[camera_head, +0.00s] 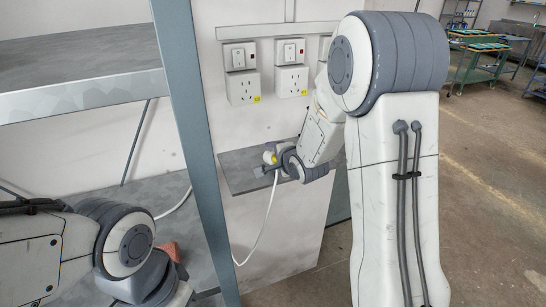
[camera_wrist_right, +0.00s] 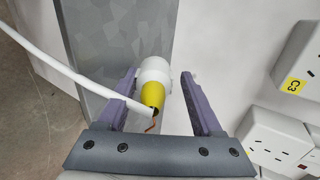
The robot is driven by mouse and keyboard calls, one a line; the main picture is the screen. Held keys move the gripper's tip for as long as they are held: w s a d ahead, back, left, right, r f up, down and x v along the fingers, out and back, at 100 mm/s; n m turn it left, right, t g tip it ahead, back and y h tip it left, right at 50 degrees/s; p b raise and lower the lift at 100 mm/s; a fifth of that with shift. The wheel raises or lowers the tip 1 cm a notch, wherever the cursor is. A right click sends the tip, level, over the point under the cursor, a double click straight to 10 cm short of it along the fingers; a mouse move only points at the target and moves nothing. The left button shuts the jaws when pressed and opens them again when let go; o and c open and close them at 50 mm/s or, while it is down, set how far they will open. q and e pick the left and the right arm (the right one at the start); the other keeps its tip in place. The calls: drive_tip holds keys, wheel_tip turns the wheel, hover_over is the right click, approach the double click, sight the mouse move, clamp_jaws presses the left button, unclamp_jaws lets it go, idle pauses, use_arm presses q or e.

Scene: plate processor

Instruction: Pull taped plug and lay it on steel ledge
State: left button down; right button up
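The plug (camera_wrist_right: 154,77) is white with a yellow taped part, a white cable and a small brown strip at its end. It is at the grey steel ledge (camera_wrist_right: 108,30) in the right wrist view; I cannot tell if it rests fully on it. It also shows small in the head view (camera_head: 269,158), over the ledge (camera_head: 238,176). My right gripper (camera_wrist_right: 158,74) has its fingers apart on both sides of the plug, with a gap visible on the right side. My left arm shows at the lower left of the head view; its fingers are out of frame.
Wall sockets (camera_head: 242,87) and (camera_head: 291,81) with yellow labels sit above the ledge, with switches over them; another is partly hidden behind my right arm. A grey metal post (camera_head: 190,100) and shelf (camera_head: 80,95) stand at the left. The white cable (camera_head: 262,230) hangs below the ledge.

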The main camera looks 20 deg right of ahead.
drive_tip(key=shift+s+f, duration=0.3)
drive_tip(key=shift+f, duration=0.25)
drive_tip(key=shift+r, duration=0.1)
drive_tip(key=v, duration=1)
drive_tip(key=shift+r+b, duration=0.45)
drive_tip(key=shift+r, duration=0.05)
